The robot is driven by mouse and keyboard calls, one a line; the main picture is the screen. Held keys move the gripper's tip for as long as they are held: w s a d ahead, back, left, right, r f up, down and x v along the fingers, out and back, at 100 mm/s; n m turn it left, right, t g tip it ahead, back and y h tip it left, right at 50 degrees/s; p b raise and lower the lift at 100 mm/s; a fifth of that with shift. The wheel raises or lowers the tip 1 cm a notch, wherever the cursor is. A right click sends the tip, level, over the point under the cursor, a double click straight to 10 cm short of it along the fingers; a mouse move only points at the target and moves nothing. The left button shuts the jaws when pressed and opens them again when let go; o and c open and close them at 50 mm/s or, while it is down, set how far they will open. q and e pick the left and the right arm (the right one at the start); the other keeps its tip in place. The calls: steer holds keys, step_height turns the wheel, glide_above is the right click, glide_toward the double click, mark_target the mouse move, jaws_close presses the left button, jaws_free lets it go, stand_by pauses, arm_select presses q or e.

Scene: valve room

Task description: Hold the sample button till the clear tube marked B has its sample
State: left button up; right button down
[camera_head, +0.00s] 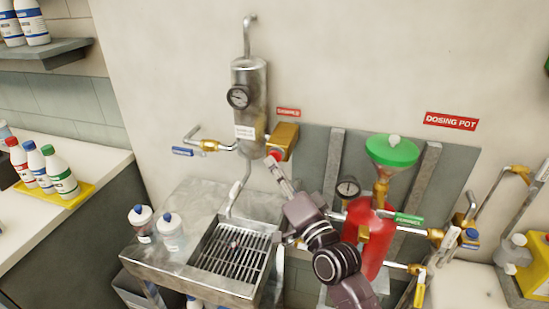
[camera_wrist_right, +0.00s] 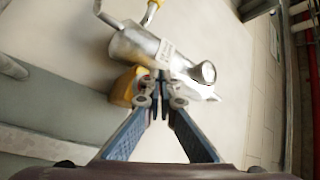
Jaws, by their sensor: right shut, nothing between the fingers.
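A brass valve box (camera_head: 284,138) with a red button at its lower left is fixed to the wall beside the steel sample cylinder (camera_head: 250,105). My right gripper (camera_head: 274,164) is shut and empty, its fingertips at the red button; whether they press it I cannot tell. In the right wrist view the closed fingers (camera_wrist_right: 166,88) overlap the yellow box (camera_wrist_right: 124,87) and the cylinder (camera_wrist_right: 150,52). I cannot make out a tube marked B. A thin outlet pipe (camera_head: 241,181) runs down from the cylinder to the sink. My left gripper is not in view.
A steel sink with a grate (camera_head: 229,257) lies below. A red dosing pot (camera_head: 372,235) with a green funnel (camera_head: 391,151) stands right of my arm.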

steer(key=shift+w+d, duration=0.2)
steer(key=shift+w, duration=0.35)
stand_by(0.9)
steer(key=shift+s, duration=0.15)
stand_by(1.1)
steer(key=shift+s+a+p, duration=0.35)
steer(key=shift+s+p, duration=0.05)
steer(key=shift+s, duration=0.4)
steer(key=s+p, duration=0.1)
steer(key=s+a, duration=0.1)
steer(key=s, duration=0.1)
steer(key=s+p, duration=0.1)
steer(key=shift+s+a+p, duration=0.25)
steer(key=shift+s+p, duration=0.05)
steer(key=shift+s, duration=0.1)
steer(key=shift+f, duration=0.1)
